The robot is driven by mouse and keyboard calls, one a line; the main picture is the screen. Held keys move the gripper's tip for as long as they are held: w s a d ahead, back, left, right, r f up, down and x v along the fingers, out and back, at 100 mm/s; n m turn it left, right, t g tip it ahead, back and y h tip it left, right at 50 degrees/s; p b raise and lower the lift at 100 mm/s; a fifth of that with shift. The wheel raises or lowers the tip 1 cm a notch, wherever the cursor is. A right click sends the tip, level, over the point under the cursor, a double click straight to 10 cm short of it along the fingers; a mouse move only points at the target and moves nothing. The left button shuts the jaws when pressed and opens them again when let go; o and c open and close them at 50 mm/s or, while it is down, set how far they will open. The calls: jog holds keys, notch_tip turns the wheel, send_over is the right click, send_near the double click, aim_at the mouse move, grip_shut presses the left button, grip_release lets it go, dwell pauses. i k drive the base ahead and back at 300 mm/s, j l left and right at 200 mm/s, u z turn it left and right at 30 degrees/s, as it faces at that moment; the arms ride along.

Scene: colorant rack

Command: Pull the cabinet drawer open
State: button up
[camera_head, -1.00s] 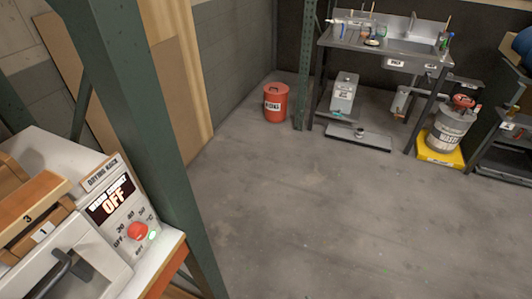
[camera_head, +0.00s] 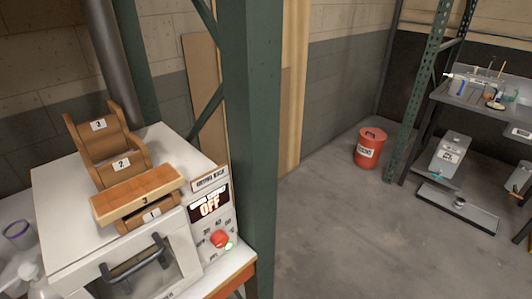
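I see no cabinet drawer that I can name for certain in the head view. A white drying unit (camera_head: 62,222) stands at the left, with a dark bar handle (camera_head: 136,262) on its front door, which looks shut. Its control panel (camera_head: 213,222) reads OFF and has a red knob. My gripper is not in view, so its place relative to any drawer cannot be told.
Numbered wooden holders (camera_head: 121,168) sit on the drying unit. A green post (camera_head: 249,130) stands right beside it. The concrete floor (camera_head: 345,235) between is clear.

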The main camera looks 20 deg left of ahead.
aim_at(170, 271)
jog(key=k+j+u, duration=0.15)
jog(key=u, duration=1.05)
